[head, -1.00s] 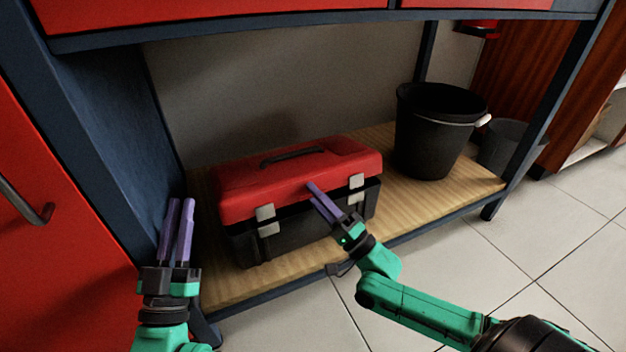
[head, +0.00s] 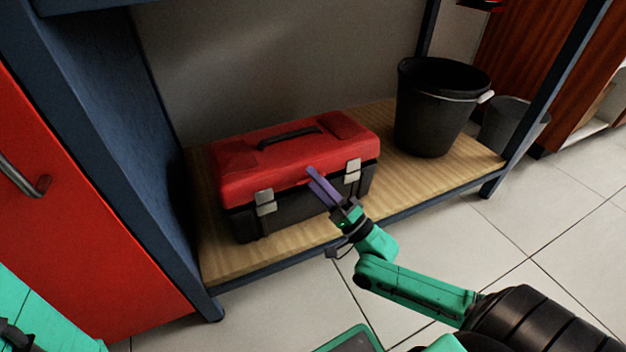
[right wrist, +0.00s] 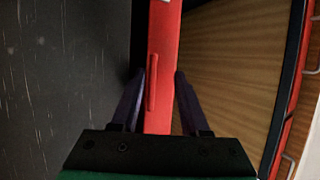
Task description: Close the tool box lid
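The tool box (head: 300,172) stands on the wooden shelf, with a red lid (head: 235,165), a dark handle on top and a black base (head: 300,208). The lid lies down flat over the base, with no clear gap along the front. Two pale latches (head: 264,202) show on the front. My right gripper (head: 316,180) is at the front edge of the lid, between the latches; contact cannot be told. In the right wrist view its fingers (right wrist: 160,85) stand apart, with a red strip visible between them. My left gripper is out of view; only my left arm shows at the lower left.
A black bucket (head: 437,110) stands on the shelf (head: 222,262) right of the box, with a grey bin (head: 510,125) beyond it. A blue post (head: 110,150) and red cabinet (head: 75,230) bound the left. Tiled floor (head: 540,240) is open in front.

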